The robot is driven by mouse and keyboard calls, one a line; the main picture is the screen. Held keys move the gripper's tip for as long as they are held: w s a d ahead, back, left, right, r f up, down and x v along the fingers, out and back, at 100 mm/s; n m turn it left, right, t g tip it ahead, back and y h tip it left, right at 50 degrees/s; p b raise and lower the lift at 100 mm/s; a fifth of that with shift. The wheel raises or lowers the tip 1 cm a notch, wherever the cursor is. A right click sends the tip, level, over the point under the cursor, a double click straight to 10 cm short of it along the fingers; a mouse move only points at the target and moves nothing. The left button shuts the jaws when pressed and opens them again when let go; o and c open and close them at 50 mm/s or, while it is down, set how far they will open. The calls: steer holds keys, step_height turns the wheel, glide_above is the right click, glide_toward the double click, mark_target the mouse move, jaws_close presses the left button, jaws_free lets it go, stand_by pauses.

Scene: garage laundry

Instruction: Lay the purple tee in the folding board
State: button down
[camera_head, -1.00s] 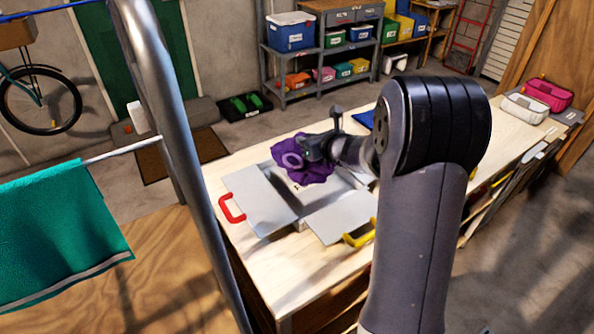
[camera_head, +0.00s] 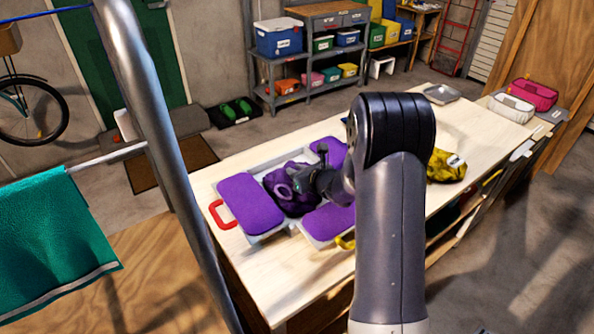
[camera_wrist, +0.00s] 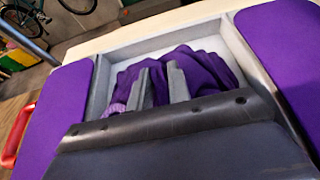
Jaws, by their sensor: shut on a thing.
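The purple tee (camera_head: 288,200) is a crumpled bundle in the middle recess of the folding board (camera_head: 262,228). In the wrist view the tee (camera_wrist: 215,62) lies bunched within the pale recess of the board (camera_wrist: 106,82). The board's flaps show purple tops, one left (camera_head: 250,203), one front right (camera_head: 330,222) and one behind. My gripper (camera_head: 308,184) is low over the recess and shut on the tee. The fingers (camera_wrist: 160,78) reach into its folds, and their tips are close together. My wrist and arm hide part of the tee and board.
The board has a red handle (camera_head: 219,215) at left and a yellow handle (camera_head: 346,242) at front. A yellow bundle (camera_head: 445,165) lies right of my arm on the wooden table (camera_head: 410,127). A metal post (camera_head: 160,130) stands at left beside a hanging teal towel (camera_head: 55,235).

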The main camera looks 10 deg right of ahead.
steer(key=shift+f, duration=0.1)
steer(key=c, duration=1.8)
jaws_free()
steer(key=o, duration=0.5)
steer(key=b+v, duration=0.1)
steer(key=v, duration=1.1)
steer(key=shift+d, duration=0.1)
